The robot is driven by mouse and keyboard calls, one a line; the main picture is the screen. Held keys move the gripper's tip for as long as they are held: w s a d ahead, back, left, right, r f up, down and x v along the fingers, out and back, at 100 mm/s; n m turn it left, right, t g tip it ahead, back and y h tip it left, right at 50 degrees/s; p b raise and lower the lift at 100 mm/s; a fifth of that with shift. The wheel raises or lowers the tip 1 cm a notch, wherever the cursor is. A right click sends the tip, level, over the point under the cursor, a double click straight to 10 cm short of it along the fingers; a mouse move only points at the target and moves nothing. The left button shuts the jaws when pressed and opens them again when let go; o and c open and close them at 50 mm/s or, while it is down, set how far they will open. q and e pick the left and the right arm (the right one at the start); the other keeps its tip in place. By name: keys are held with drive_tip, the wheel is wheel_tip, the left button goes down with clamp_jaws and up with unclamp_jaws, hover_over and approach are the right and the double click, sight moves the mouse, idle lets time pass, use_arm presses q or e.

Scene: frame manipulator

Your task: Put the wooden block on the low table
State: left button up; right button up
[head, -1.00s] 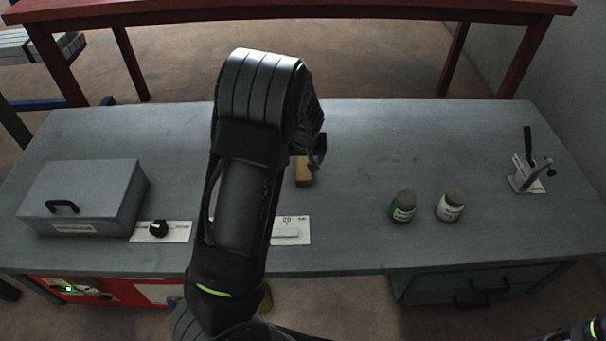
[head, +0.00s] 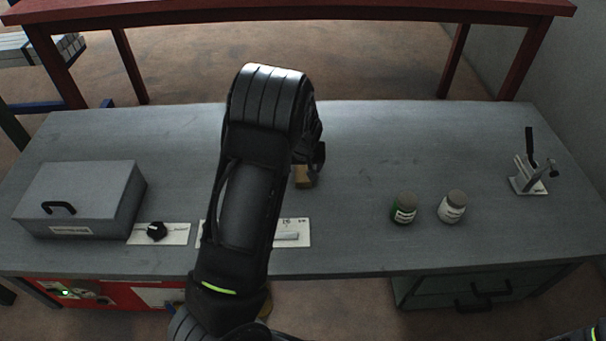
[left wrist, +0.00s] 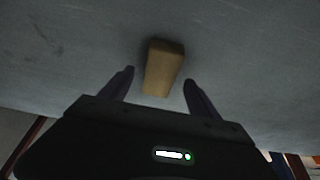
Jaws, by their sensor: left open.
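The wooden block (head: 303,178) lies on the grey workbench, partly hidden by my left gripper (head: 312,160) in the head view. In the left wrist view the tan block (left wrist: 164,68) lies ahead of and partly between the two fingers of my left gripper (left wrist: 158,88). The fingers are open, with a gap on each side of the block. I cannot tell which table the task calls low; the grey workbench (head: 370,140) holds the block, and a red table (head: 300,12) stands behind it. My right gripper is not in view.
A grey box (head: 85,195) with a black handle and a black knob (head: 157,231) are at the left. A green jar (head: 404,208), a white jar (head: 452,207) and a lever clamp (head: 529,172) are at the right.

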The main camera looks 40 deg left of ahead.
sight(303, 170)
use_arm(q)
drive_tip(key=shift+x, duration=1.3)
drive_tip(key=shift+f+b, duration=0.2)
drive_tip(key=shift+b, duration=0.1)
clamp_jaws()
drive_tip(key=shift+r, duration=0.15)
drive_tip(key=shift+r, duration=0.2)
wheel_tip(303, 170, up, 10)
drive_tip(key=p, duration=0.2)
drive_tip(key=shift+f+p, duration=0.15)
drive_tip(key=shift+p, duration=0.2)
